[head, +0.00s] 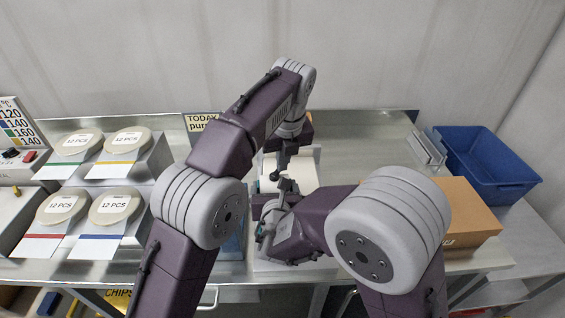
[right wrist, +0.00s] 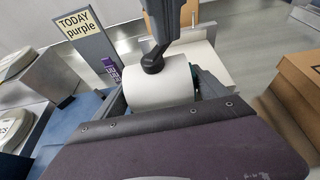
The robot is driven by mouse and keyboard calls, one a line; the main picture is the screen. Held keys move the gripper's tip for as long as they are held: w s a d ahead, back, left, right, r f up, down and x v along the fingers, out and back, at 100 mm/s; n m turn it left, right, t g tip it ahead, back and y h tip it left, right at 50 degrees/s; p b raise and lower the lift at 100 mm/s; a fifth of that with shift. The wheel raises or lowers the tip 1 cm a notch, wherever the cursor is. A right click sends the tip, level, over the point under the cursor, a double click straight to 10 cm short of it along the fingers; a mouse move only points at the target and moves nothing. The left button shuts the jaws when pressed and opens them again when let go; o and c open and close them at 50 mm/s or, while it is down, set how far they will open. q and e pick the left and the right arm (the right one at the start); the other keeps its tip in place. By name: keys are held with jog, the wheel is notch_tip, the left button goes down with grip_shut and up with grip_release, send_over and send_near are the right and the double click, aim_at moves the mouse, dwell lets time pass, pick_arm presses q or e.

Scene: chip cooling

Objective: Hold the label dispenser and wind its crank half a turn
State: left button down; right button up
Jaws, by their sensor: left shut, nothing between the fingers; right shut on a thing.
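The label dispenser shows in the head view as a white roll (head: 268,184), largely covered by my arms. In the right wrist view its white roll (right wrist: 160,88) sits between the grey fingers of my right gripper (right wrist: 160,100), which is shut on the dispenser. My right gripper (head: 272,207) also shows in the head view, at the roll's near side. My left gripper (head: 282,168) is shut and empty, pointing down just above the roll. A dark rounded tip (right wrist: 152,64) is over the roll's top; whether it touches is unclear. I cannot make out the crank.
A sign reading "TODAY purple" (right wrist: 76,30) stands behind left. Several round label packs (head: 62,208) lie on stands at the left. A cardboard box (head: 470,205) and blue bin (head: 487,160) are at the right. The bench's back right (head: 370,135) is clear.

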pick_arm(q)
jog(key=shift+w+a+n, duration=0.1)
jog(key=shift+w+n, duration=0.25)
jog(key=shift+n, duration=0.45)
pick_arm(e)
jog(key=shift+r, duration=0.1)
pick_arm(q)
jog(key=shift+w+a, duration=0.15)
jog(key=shift+w, duration=0.1)
